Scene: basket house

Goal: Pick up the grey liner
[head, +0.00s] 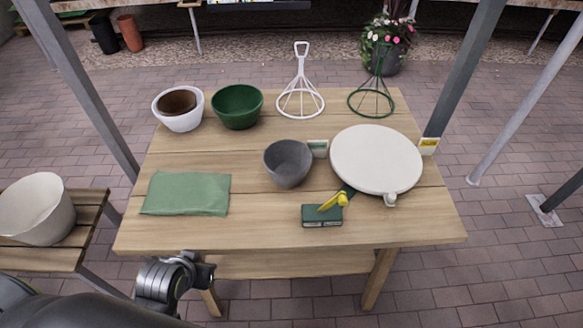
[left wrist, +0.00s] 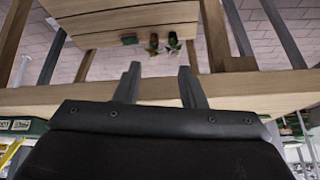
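The grey liner (head: 288,163) is a dark grey bowl-shaped piece. It stands upright near the middle of the wooden table (head: 262,237) in the head view, with the white disc to its right. My left arm shows at the bottom left of the head view, in front of the table's near edge, and its fingers cannot be made out there. In the left wrist view my left gripper (left wrist: 158,88) shows two fingers spread apart with nothing between them, near a wooden edge. The liner is not seen in that view. My right gripper is not in view.
A white round disc (head: 376,158) lies right of the liner. A green box with a yellow tool (head: 322,215) is in front, a green cloth (head: 186,193) at left. Behind are a white pot (head: 181,120), a green bowl (head: 237,106) and wire stands (head: 300,101).

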